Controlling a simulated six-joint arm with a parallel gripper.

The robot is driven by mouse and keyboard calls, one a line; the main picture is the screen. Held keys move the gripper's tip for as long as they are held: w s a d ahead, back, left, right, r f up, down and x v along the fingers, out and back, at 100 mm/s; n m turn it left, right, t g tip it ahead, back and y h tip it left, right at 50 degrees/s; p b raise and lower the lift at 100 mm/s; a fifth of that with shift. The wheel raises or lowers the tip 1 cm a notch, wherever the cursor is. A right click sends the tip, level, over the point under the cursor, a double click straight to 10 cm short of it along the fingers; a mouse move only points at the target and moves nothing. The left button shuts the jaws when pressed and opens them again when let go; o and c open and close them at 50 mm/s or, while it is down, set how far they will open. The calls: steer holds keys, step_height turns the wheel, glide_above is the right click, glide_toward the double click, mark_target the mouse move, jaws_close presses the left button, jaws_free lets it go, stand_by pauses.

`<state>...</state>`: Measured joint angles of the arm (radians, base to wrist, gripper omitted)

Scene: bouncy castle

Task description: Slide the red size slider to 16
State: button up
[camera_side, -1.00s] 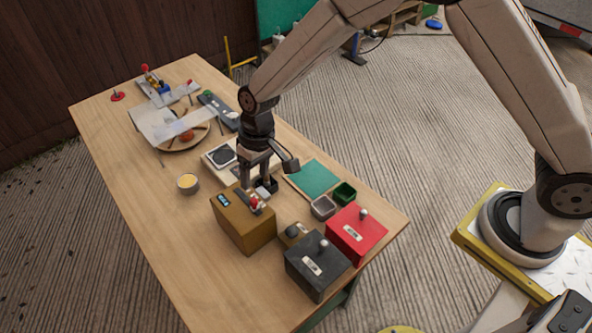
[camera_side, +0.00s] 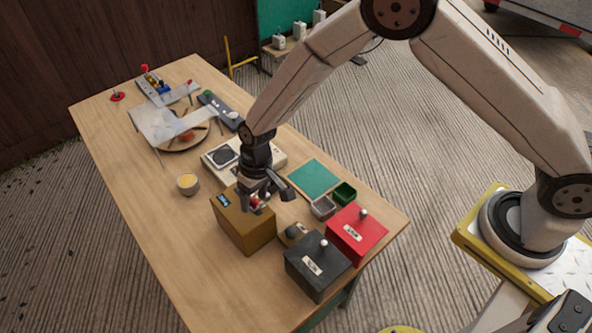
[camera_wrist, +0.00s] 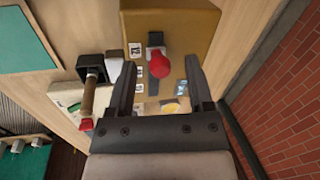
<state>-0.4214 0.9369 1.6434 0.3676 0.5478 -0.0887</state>
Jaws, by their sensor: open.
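The red slider knob (camera_wrist: 160,65) sits on a brown box (camera_wrist: 205,15) with a small cyan display (camera_wrist: 181,87). In the wrist view a label reading 12 is beside the knob's grey base. In the side view the brown box (camera_side: 240,228) is near the table's middle, with the red knob (camera_side: 256,203) partly hidden under my gripper (camera_side: 256,207). In the wrist view my gripper (camera_wrist: 160,73) is open, one finger on each side of the knob with gaps showing. I cannot tell whether the fingertips reach down to its height.
A black box (camera_side: 309,277) and a red box (camera_side: 362,240) with knobs stand to the right. A yellow-topped cup (camera_side: 188,183) stands left. A white device (camera_side: 221,156), a green mat (camera_side: 314,179) and small bins (camera_side: 323,206) lie behind. The table's front-left is clear.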

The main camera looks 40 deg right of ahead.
jaws_close()
stand_by(1.3)
